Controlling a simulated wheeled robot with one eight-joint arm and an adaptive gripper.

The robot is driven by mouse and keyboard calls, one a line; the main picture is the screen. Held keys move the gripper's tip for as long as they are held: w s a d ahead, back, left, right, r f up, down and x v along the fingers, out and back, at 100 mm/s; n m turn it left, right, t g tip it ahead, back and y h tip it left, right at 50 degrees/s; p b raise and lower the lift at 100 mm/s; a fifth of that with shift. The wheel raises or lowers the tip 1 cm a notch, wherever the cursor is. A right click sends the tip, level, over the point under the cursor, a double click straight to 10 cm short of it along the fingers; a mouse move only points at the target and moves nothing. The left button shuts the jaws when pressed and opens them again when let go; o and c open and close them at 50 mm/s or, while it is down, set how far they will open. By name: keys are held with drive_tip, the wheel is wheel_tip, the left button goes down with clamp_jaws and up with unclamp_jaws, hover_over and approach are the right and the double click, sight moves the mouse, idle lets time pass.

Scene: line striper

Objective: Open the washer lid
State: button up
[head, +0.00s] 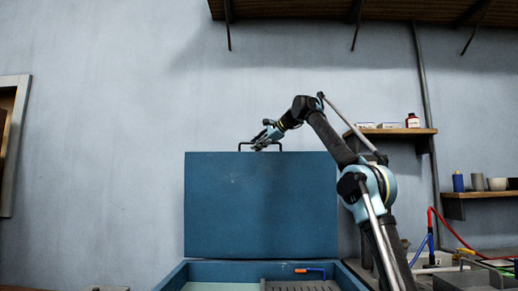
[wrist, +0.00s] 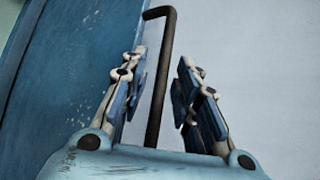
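The washer lid (head: 240,210) is a blue panel standing upright in the head view, raised at the back of the blue washer basin (head: 175,277). A dark bar handle (head: 277,147) sits on its top edge. My gripper (head: 262,142) is at the handle. In the wrist view my gripper (wrist: 165,85) has its two fingers spread apart, with the handle (wrist: 158,85) passing between them. There are gaps between the handle and both fingers. The lid (wrist: 60,70) also fills the left of the wrist view. The handle's lower end is hidden behind my gripper.
A wooden shelf (head: 405,131) with small bottles and boxes is on the wall to the right. A lower shelf (head: 480,195) holds cups and a blue can. Red and blue hoses (head: 431,225) hang at the right. A grate (head: 300,286) and an orange-tipped blue spout (head: 310,269) show in the basin.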

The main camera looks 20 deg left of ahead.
drive_tip(key=shift+s+d, duration=0.1)
drive_tip(key=v, duration=1.1)
drive_tip(key=shift+d+r, duration=0.2)
drive_tip(key=shift+d, duration=0.15)
drive_tip(key=shift+s, duration=0.1)
